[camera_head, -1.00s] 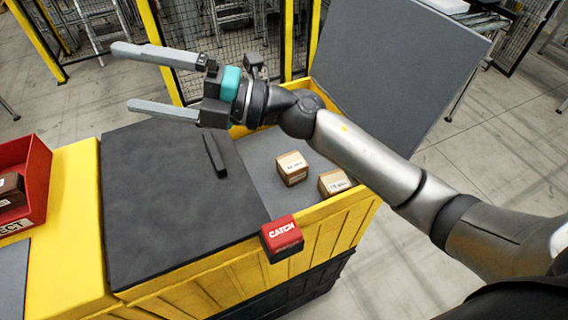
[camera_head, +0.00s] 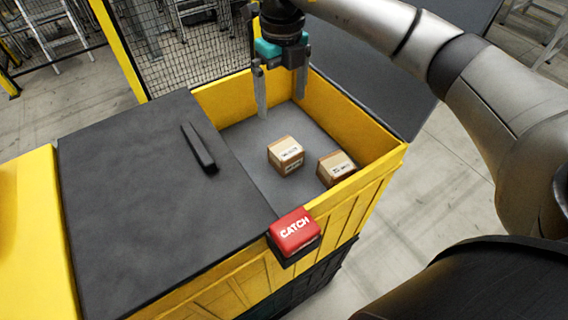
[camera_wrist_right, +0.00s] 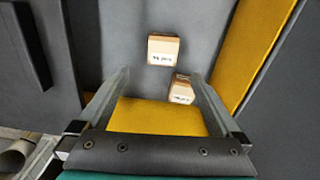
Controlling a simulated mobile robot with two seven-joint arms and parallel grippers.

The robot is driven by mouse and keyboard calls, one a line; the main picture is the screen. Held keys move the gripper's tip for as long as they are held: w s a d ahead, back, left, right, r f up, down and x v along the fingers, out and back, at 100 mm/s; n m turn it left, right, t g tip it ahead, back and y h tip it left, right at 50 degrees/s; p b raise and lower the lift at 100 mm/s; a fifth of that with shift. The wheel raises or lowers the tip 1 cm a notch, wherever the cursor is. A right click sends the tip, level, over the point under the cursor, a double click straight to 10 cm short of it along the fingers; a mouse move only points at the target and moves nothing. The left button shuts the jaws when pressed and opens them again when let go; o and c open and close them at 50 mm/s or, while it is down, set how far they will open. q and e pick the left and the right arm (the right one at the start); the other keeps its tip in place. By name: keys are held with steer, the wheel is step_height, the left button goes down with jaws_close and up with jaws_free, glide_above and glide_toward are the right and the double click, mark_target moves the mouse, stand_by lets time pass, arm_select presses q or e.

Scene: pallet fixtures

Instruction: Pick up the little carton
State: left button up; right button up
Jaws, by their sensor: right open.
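Two small brown cartons with white labels lie on the grey floor of the open yellow bin. One carton (camera_head: 286,155) sits near the middle; the other carton (camera_head: 336,168) sits to its right, by the yellow wall. The cartons look alike in size. In the right wrist view, one carton (camera_wrist_right: 163,50) is ahead of the fingertips and the other (camera_wrist_right: 181,88) is near the right finger. My right gripper (camera_head: 281,106) points down over the far part of the bin, open and empty, beyond the middle carton in the head view. My left gripper is not in view.
The bin's yellow walls (camera_head: 352,118) surround the cartons. A dark lid (camera_head: 150,200) with a bar handle (camera_head: 199,148) covers the left side. A red block marked CATCH (camera_head: 294,231) sits on the front edge. A grey panel stands behind the right wall.

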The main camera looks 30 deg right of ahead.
steer(key=f, duration=0.1)
glide_toward(284, 146)
steer(key=f, duration=0.5)
steer(key=shift+a+f, duration=0.15)
steer(key=shift+a, duration=0.05)
steer(key=shift+d+f, duration=0.2)
steer(key=shift+f, duration=2.5)
steer(key=shift+s, duration=0.1)
steer(key=shift+c, duration=0.4)
steer(key=shift+r, duration=0.1)
steer(key=c, duration=1.3)
